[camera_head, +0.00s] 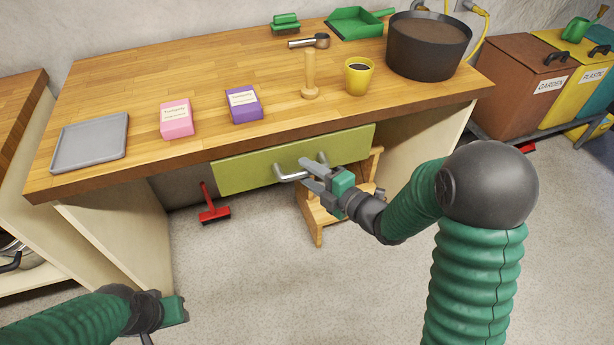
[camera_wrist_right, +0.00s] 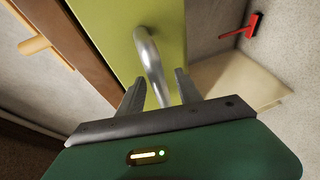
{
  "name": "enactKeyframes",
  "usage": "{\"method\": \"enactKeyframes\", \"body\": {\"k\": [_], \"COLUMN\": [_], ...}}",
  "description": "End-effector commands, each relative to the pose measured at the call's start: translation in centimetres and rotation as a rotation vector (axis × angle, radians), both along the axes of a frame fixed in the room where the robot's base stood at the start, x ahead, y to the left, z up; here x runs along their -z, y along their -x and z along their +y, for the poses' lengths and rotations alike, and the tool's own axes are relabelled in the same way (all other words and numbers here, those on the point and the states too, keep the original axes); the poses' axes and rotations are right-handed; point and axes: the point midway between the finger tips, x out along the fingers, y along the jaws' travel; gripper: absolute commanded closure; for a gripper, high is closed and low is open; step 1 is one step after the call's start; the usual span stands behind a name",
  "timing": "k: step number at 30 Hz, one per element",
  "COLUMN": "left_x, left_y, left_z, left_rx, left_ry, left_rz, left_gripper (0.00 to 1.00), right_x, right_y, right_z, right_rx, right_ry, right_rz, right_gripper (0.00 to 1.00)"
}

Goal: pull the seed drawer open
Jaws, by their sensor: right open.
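The seed drawer has a plain olive-green front (camera_head: 240,170) under the wooden workbench top, and it looks closed. Its silver bar handle (camera_head: 292,177) sits near the middle of the front. The drawer front also fills the middle of the right wrist view (camera_wrist_right: 110,30). My right gripper (camera_head: 308,173) is at the handle with its jaws open. In the right wrist view the curved handle (camera_wrist_right: 152,62) runs between the two fingers (camera_wrist_right: 158,90), with a gap showing on each side. My left gripper (camera_head: 172,312) hangs low at the lower left, away from the drawer, its fingers hardly visible.
On the workbench (camera_head: 220,80) are a grey tray (camera_head: 92,142), pink and purple boxes (camera_head: 176,119), a wooden dibber (camera_head: 310,78), a yellow cup (camera_head: 359,77) and a dark pot (camera_head: 428,47). A wooden stool (camera_head: 322,215) stands below the drawer's right part. Floor in front is clear.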

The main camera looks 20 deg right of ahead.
Motion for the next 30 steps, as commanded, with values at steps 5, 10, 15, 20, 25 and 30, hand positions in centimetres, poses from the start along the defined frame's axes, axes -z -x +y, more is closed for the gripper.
{"method": "enactKeyframes", "body": {"k": [5,10,15,20,25,30], "left_x": [0.19,0.17,0.17,0.18,0.18,0.19], "left_y": [0.03,0.02,0.03,0.03,0.03,0.03], "left_z": [0.01,0.01,0.0,0.01,0.01,0.01], "left_rx": [-0.001,0.0,0.0,0.0,0.0,0.0], "left_ry": [0.0,0.0,0.0,0.0,0.0,0.0], "left_rz": [0.001,0.001,0.001,0.001,0.001,0.001], "left_gripper": [0.64,0.64,0.64,0.64,0.64,0.64], "right_x": [0.2,0.21,0.22,0.26,0.32,0.37], "right_y": [-0.99,-1.02,-0.99,-0.98,-0.95,-0.93], "right_z": [0.33,0.33,0.32,0.34,0.42,0.49], "right_rx": [0.0,0.001,0.001,0.0,-0.002,-0.004], "right_ry": [-0.002,-0.002,-0.001,-0.002,-0.002,-0.002], "right_rz": [0.0,0.0,-0.001,0.001,0.002,0.003], "right_gripper": [0.59,0.59,0.77,0.98,1.0,1.0]}}
